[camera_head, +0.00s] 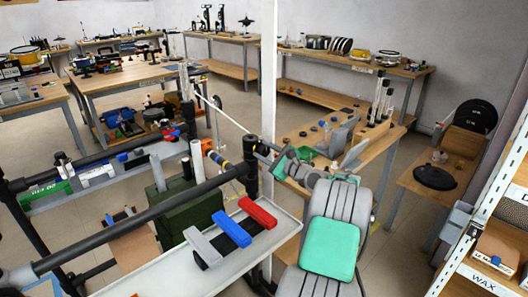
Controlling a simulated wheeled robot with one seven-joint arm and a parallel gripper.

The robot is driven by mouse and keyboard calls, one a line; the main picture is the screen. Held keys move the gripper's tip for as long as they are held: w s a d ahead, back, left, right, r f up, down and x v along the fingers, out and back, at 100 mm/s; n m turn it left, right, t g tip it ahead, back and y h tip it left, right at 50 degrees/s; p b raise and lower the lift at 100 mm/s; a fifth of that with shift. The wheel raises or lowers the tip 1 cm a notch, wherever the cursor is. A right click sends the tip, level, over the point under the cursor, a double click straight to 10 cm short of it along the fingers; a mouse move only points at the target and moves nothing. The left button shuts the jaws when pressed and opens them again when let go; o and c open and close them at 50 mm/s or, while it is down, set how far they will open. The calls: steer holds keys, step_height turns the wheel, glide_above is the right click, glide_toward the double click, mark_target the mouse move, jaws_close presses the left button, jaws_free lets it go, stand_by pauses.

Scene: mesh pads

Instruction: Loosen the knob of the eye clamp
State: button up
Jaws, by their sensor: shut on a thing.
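The eye clamp (252,143) is a small dark fitting at the upper end of the short black upright post, near the middle of the view. My grey arm comes from the lower right and reaches left to it. My gripper (262,149) is at the right side of the clamp, shut on its knob. The knob is largely hidden by the fingers and is too small to make out clearly. How far the knob is turned cannot be told.
A thick dark rail (150,222) runs from the lower left to the post. Below it, a pale tray (270,244) holds grey, blue and red blocks. A white pole (268,75) stands close behind the clamp. A cluttered bench (382,152) lies behind my arm; shelving is at the right.

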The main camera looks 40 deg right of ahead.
jaws_close()
